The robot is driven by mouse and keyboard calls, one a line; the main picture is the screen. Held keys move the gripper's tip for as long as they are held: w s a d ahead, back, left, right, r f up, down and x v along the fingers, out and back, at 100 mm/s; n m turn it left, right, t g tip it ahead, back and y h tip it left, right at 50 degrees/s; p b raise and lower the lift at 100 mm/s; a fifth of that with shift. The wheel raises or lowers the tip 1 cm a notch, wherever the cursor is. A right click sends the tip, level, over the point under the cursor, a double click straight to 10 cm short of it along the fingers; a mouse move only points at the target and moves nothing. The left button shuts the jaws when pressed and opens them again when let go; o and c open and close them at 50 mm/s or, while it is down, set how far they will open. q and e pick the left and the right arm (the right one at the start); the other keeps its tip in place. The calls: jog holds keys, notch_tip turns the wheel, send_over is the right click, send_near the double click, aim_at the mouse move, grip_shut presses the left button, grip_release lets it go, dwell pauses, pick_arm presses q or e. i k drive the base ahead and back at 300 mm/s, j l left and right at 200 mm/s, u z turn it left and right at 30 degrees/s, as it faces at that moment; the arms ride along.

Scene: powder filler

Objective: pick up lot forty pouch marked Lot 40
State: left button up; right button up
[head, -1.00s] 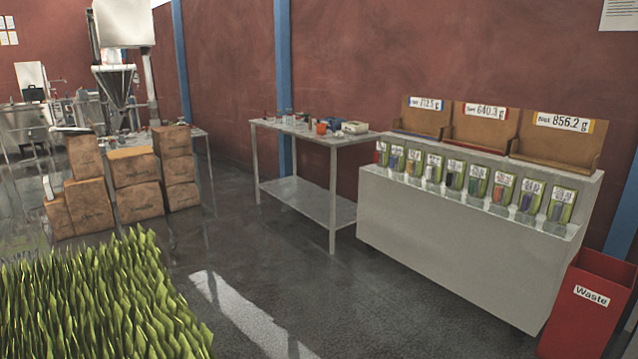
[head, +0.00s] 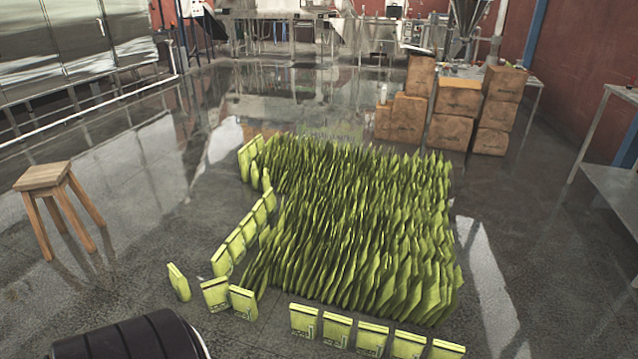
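A large dense block of upright green pouches (head: 360,225) covers the floor in the middle of the head view. Several more pouches stand apart around it: a front row (head: 338,328), a line along its left side (head: 235,243), and a lone tilted one (head: 179,281) at the near left. Their printing is too small to read, so I cannot tell which pouch is marked Lot 40. Neither gripper is in view.
A wooden stool (head: 45,178) stands at the left. Stacked cardboard boxes (head: 457,98) stand behind the pouches at the right, near a metal table (head: 610,180) at the right edge. The floor between stool and pouches is mostly clear. Metal machinery fills the back.

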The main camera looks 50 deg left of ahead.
aim_at(337, 329)
jog(key=u, duration=1.4)
jog(key=i+z, duration=0.1)
